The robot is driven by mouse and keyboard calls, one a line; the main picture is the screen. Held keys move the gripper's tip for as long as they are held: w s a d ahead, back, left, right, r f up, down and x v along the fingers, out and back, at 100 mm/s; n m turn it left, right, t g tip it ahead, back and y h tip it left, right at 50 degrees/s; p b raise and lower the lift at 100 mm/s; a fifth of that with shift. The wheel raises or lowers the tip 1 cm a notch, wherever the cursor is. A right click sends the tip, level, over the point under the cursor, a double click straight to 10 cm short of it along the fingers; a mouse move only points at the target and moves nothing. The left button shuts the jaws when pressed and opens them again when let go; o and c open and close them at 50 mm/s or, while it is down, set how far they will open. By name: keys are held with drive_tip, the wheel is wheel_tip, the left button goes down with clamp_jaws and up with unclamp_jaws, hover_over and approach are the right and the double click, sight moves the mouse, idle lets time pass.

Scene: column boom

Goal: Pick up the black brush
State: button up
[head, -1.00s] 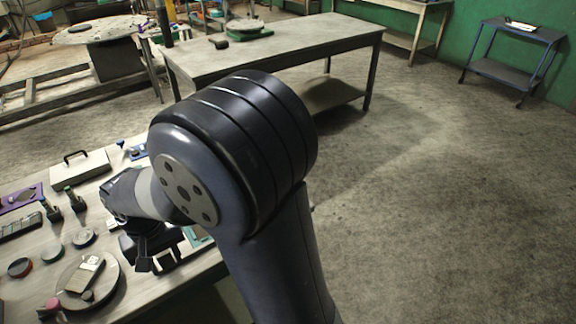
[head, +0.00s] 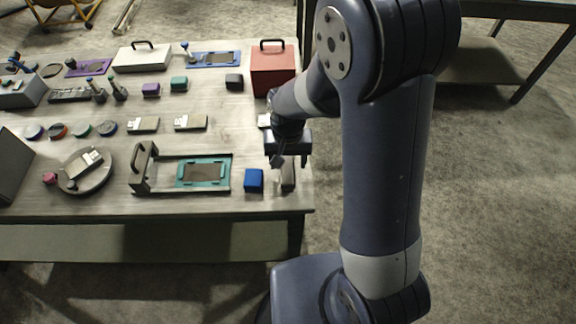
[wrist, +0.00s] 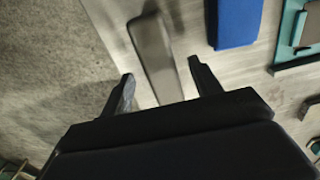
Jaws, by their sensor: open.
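A slim dark grey piece (head: 288,175) stands near the right front edge of the workbench, and it may be the black brush. In the wrist view it is a long grey-brown shape (wrist: 155,45) with a darker far end, lying between the lines of my fingers. My gripper (head: 290,161) is above it, open and empty, fingers pointing down. In the wrist view my gripper (wrist: 160,72) has one finger on each side of the piece; I cannot tell the height gap. A small black block (head: 234,81) lies farther back on the bench.
A blue block (head: 254,180) stands close to the left of the slim piece; it also shows in the wrist view (wrist: 236,22). A teal-framed fixture (head: 203,172) is farther left. A red toolbox (head: 272,68) stands behind. The bench's right edge is close, with open floor beyond.

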sight(287, 165)
drive_tip(key=shift+f, duration=1.25)
drive_tip(key=shift+a, duration=0.1)
drive_tip(key=c, duration=1.1)
drive_tip(key=shift+r, duration=0.1)
wheel_tip(287, 165, up, 10)
drive_tip(key=shift+f+b, duration=0.1)
drive_tip(key=shift+b, duration=0.25)
